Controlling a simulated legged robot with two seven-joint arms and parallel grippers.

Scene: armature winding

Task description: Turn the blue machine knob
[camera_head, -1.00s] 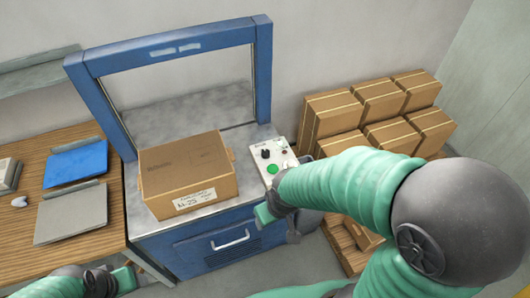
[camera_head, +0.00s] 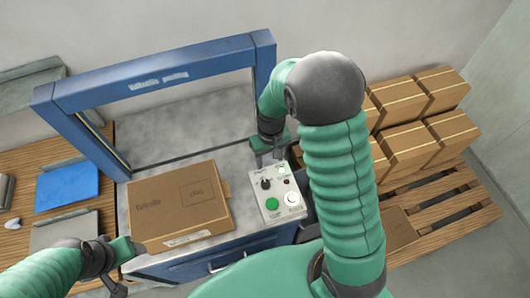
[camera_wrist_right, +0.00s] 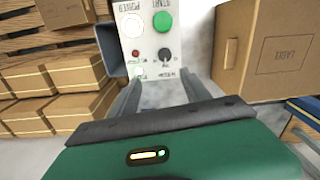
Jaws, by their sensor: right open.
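The blue machine (camera_head: 160,82) has a control panel (camera_head: 279,212) at its right front corner. A black knob (camera_head: 266,184) sits on the panel, and it also shows in the right wrist view (camera_wrist_right: 164,55). A green button, a white button and small lights share the panel. My right gripper (camera_head: 269,162) is open and empty, just behind and above the knob. In the right wrist view its two fingers (camera_wrist_right: 163,88) point at the panel, with the knob ahead between their lines, apart from them. My left gripper (camera_head: 120,262) is at the lower left; its jaws are unclear.
A cardboard box (camera_head: 178,206) sits on the machine bed left of the panel. Stacked boxes (camera_head: 420,110) stand on a wooden pallet (camera_head: 455,197) at the right.

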